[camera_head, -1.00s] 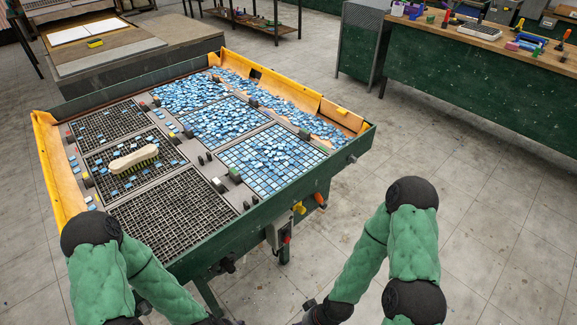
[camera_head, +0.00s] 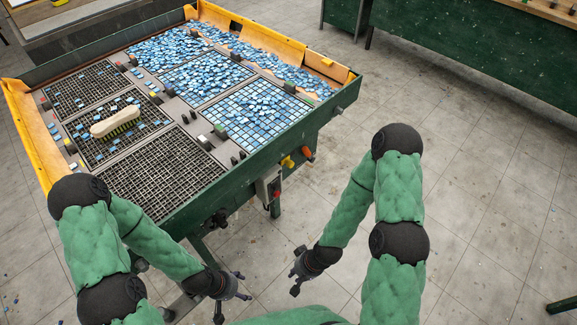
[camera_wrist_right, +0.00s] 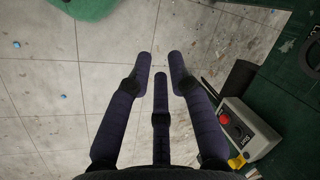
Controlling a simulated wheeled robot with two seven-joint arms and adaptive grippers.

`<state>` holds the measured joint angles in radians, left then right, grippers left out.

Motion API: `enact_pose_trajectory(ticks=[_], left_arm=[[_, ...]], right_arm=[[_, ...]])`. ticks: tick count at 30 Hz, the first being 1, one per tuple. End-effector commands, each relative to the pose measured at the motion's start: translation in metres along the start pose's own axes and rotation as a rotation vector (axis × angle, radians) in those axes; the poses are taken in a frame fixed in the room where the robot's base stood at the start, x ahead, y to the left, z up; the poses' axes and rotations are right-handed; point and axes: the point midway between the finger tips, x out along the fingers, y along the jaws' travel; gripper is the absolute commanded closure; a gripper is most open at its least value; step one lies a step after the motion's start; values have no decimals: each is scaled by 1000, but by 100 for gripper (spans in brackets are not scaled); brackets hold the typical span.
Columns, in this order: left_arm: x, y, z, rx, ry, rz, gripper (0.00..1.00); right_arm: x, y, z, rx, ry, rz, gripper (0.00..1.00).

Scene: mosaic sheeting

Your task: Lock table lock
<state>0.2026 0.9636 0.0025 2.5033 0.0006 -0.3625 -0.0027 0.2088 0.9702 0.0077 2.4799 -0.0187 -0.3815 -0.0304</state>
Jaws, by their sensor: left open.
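The sorting table (camera_head: 250,185) has green sides and stands at the left in the head view. On its near right side are a yellow handle (camera_head: 288,161), an orange handle (camera_head: 307,153), a grey control box (camera_head: 266,187) and a black knob (camera_head: 218,218). I cannot tell which is the lock. My left gripper (camera_head: 240,287) is open and empty, low in front of the table. My right gripper (camera_head: 294,272) is open and empty, apart from the table. In the right wrist view its fingers (camera_wrist_right: 162,68) are spread, with the control box (camera_wrist_right: 248,130) to their right.
Blue mosaic tiles (camera_head: 205,78) and a brush (camera_head: 115,122) lie on the table grids. A green workbench (camera_head: 470,50) stands at the back right. The tiled floor (camera_head: 480,200) to the right is mostly clear.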

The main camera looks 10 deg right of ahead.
Motion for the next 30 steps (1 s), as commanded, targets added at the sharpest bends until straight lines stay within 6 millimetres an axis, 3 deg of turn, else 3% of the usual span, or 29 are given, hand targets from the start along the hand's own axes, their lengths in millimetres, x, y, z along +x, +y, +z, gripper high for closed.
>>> enact_pose_trajectory(ticks=[5, 9, 18, 24, 30], left_arm=[[1, 0, 0, 0, 0, 0, 33], [2, -1, 0, 0, 0, 0, 33], [3, -1, 0, 0, 0, 0, 33], [4, -1, 0, 0, 0, 0, 33], [4, -2, 0, 0, 0, 0, 33]], right_arm=[[21, 5, -64, -205, 163, -18, 100], [36, 11, -138, -464, 369, -4, 100], [35, 23, -273, -1015, 816, 161, 100], [17, 32, -332, -1340, 1082, 360, 100], [0, 38, -358, -1554, 1255, 540, 100]])
